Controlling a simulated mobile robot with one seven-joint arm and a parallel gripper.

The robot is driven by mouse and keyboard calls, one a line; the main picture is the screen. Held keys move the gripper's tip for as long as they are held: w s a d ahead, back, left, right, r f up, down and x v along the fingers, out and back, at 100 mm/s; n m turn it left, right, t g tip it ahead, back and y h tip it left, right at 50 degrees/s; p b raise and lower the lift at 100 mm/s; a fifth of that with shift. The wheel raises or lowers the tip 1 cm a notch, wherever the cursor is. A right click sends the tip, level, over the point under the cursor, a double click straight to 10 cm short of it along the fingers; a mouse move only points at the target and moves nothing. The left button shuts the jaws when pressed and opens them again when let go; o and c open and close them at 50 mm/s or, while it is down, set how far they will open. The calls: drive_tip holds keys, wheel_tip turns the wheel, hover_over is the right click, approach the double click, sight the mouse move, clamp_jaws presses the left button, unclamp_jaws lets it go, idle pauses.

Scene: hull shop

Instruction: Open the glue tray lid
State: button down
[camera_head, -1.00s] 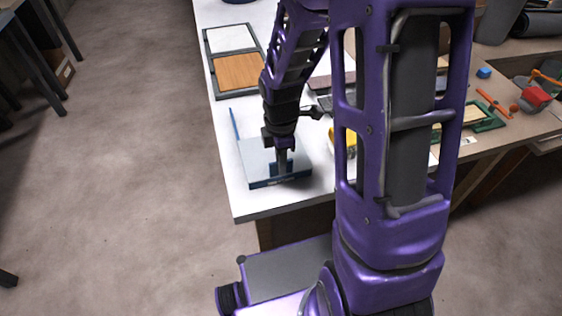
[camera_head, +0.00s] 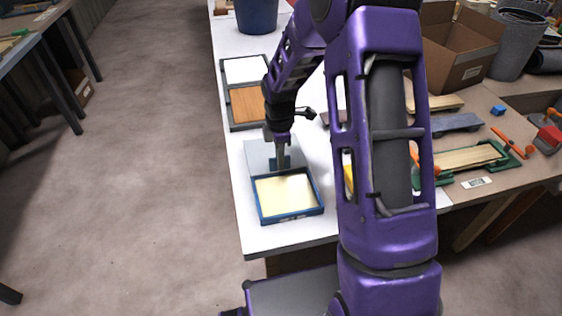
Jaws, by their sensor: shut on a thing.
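The glue tray (camera_head: 289,216) is a blue-rimmed box near the front left corner of the white bench. Its pale cream inside (camera_head: 285,193) shows fully. The grey lid (camera_head: 258,157) lies behind the tray, beyond its far edge; I cannot tell whether it lies flat or leans back. A blue handle (camera_head: 274,162) stands on the lid's near part. My gripper (camera_head: 283,163) points down there, shut on the lid's handle. Its fingers hide part of the handle and lid.
A frame with a white panel and a wooden panel (camera_head: 249,106) lies behind the lid. A dark blue bucket (camera_head: 257,14) stands farther back. To the right are a yellow thing (camera_head: 348,178), a clamped wooden board (camera_head: 466,158) and a cardboard box (camera_head: 453,45). The floor at left is clear.

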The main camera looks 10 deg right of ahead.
drive_tip(key=c, duration=0.9)
unclamp_jaws()
drive_tip(key=shift+r, duration=0.1)
wheel_tip(320, 180, up, 17)
drive_tip(key=shift+r+p, duration=0.15)
drive_tip(key=shift+p, duration=1.05)
